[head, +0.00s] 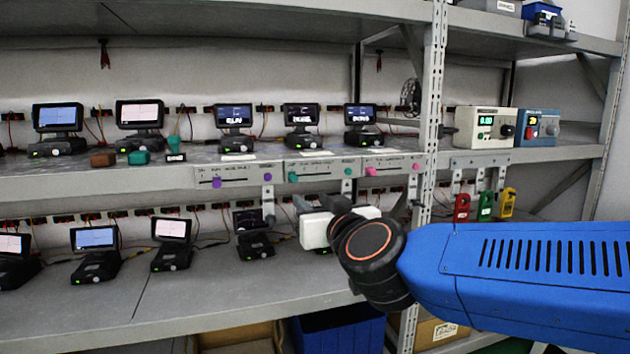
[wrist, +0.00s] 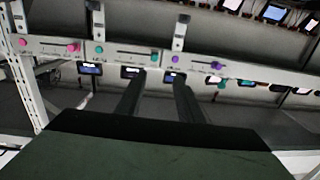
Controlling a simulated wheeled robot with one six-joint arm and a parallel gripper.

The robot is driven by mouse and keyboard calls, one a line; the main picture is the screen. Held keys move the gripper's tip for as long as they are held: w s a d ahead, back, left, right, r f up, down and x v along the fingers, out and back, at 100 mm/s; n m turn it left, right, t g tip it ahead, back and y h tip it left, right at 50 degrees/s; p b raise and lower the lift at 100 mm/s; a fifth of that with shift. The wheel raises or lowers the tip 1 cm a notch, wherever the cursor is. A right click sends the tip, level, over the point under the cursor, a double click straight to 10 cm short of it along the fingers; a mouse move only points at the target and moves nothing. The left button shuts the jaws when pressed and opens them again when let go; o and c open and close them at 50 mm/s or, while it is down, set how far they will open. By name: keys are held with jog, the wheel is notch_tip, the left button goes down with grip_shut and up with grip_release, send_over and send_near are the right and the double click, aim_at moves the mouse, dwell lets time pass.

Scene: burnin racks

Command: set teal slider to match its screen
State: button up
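The teal slider panel (head: 320,168) is on the upper shelf's front edge, between the purple and pink ones. Its teal knob (head: 292,177) sits at the left end of the track, and a teal round mark (head: 348,171) is at the right. In the wrist view, seen turned over, the knob (wrist: 154,56) is at the right end of the track. The screen (head: 302,114) above the panel shows white text too small to read surely. My gripper (wrist: 157,82) is open and empty, its fingers apart, below and apart from the panel.
The purple slider panel (head: 240,179) is to the left and the pink one (head: 393,165) to the right. A metal upright (head: 432,130) stands right of them. Brackets hang below the panels. Several small screen devices stand on the lower shelf (head: 180,300).

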jog(key=h, duration=0.1)
send_near(295, 178)
jog(key=shift+m, duration=0.3)
jog(key=x, duration=0.8)
jog(key=shift+w+a+f, duration=0.1)
jog(key=shift+w, duration=0.2)
grip_shut()
